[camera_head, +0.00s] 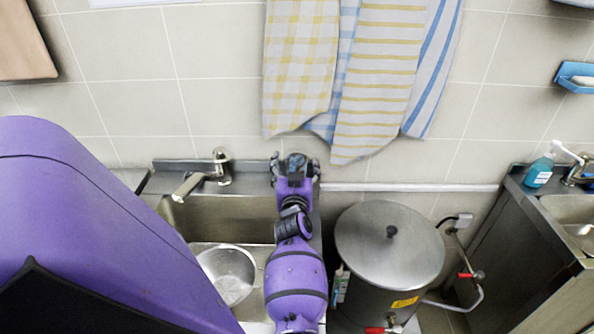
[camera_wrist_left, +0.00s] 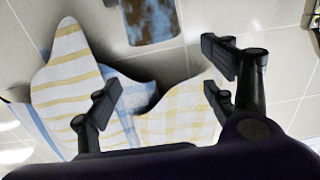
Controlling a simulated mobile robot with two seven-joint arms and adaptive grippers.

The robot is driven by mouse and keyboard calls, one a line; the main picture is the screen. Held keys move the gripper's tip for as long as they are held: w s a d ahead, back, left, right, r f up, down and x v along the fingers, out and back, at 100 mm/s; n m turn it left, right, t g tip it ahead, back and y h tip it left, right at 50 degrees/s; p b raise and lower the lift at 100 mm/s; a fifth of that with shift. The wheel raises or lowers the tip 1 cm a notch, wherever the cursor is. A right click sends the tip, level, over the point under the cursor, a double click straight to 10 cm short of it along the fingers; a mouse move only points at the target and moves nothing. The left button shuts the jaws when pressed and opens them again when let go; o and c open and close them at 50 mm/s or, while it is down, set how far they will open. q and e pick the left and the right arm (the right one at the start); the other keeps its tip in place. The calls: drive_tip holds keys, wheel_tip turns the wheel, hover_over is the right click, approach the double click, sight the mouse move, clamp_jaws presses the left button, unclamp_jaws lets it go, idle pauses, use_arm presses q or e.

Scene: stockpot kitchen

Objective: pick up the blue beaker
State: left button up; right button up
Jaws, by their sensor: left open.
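My left gripper (camera_head: 293,163) is in front of the tiled wall at the back edge of the left sink, below the hanging towels. In the left wrist view the open fingers (camera_wrist_left: 160,88) point toward the towels and wall. My right gripper is not in view.
A metal bowl (camera_head: 229,274) stands in the left sink beside a tap (camera_head: 205,174). A large lidded stockpot (camera_head: 390,243) stands right of my arm. Towels (camera_head: 385,75) hang on the wall. A blue soap bottle (camera_head: 540,170) stands by the right sink.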

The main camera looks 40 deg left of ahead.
use_arm(q)
approach(296, 160)
drive_tip(key=shift+s+d+f+b, duration=0.15)
drive_tip(key=shift+s+d+b, duration=0.1)
drive_tip(key=shift+b, duration=0.1)
drive_tip(key=shift+w+a, duration=0.25)
drive_tip(key=shift+w, duration=0.1)
drive_tip(key=shift+w+a, duration=0.35)
drive_tip(key=shift+w, duration=0.1)
drive_tip(key=x, duration=0.5)
drive_tip(key=shift+w+a, duration=0.1)
drive_tip(key=shift+a, duration=0.1)
drive_tip(key=shift+w, duration=0.1)
drive_tip(key=shift+c, duration=1.1)
drive_tip(key=c, duration=1)
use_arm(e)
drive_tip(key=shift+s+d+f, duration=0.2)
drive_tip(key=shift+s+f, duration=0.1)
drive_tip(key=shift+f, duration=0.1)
